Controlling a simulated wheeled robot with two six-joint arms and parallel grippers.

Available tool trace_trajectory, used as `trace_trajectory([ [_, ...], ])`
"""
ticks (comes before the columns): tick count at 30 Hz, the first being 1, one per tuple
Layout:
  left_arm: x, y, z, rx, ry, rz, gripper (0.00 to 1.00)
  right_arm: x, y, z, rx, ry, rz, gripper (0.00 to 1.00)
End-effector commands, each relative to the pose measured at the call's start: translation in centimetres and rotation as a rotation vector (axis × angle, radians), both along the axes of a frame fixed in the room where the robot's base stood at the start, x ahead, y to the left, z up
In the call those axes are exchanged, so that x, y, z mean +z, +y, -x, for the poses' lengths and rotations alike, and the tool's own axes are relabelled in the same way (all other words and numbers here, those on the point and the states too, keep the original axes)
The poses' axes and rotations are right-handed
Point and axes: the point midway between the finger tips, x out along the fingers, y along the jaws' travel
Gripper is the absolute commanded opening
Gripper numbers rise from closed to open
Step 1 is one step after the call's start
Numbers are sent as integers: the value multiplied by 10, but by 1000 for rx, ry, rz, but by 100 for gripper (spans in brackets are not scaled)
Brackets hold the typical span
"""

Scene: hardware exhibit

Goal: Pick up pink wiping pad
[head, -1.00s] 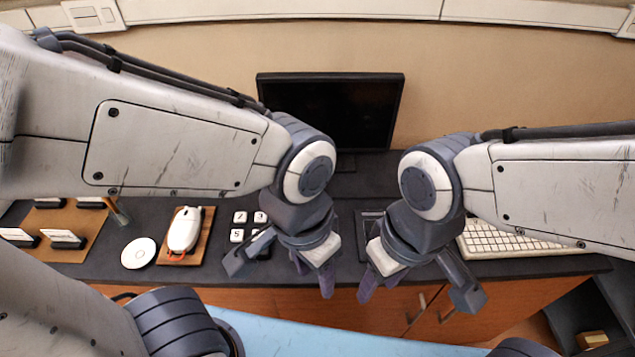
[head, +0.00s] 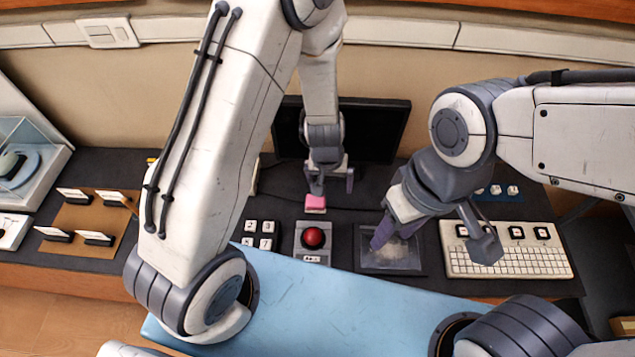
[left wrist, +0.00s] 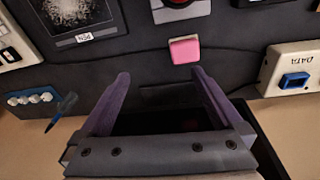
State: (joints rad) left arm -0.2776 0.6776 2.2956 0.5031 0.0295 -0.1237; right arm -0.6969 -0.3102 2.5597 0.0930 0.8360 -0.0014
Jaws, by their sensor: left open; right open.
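The pink wiping pad (head: 315,203) is a small block on the dark desk, in front of the monitor and behind the red button box. My left gripper (head: 328,188) is just behind the pad, reaching down in front of the monitor. In the left wrist view the pad (left wrist: 184,50) lies beyond the open, empty purple fingers (left wrist: 162,82), nearer the right finger. I see a gap between fingers and pad there. My right gripper (head: 396,238) is open over the dark framed panel at the right, apart from the pad.
The red button box (head: 313,238) stands in front of the pad. Number keys (head: 260,234) are to its left, and a white keyboard (head: 505,252) is at the right. The black monitor (head: 376,128) stands behind. A blue surface (head: 335,295) lies in front of the desk.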

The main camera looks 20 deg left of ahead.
Motion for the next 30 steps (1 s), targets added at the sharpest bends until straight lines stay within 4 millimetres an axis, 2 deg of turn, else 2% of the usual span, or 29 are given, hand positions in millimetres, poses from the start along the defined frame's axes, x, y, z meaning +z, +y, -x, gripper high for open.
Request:
trace_trajectory([
  [1,-2,14,-2,43,5,-20,100,17,0,0,0,0,0,48],
  [7,-26,40,-8,125,-9,-65,100,27,0,0,0,1,1,48],
  [13,-61,42,-13,131,-11,-70,100,11,0,0,-2,1,1,48],
  [18,-77,42,-16,130,-12,-70,100,12,0,0,-3,1,1,48],
  [23,-85,42,-17,129,-10,-70,100,14,0,0,-2,1,1,48],
  [30,-114,42,-19,130,-9,-69,100,27,0,0,0,0,0,48],
])
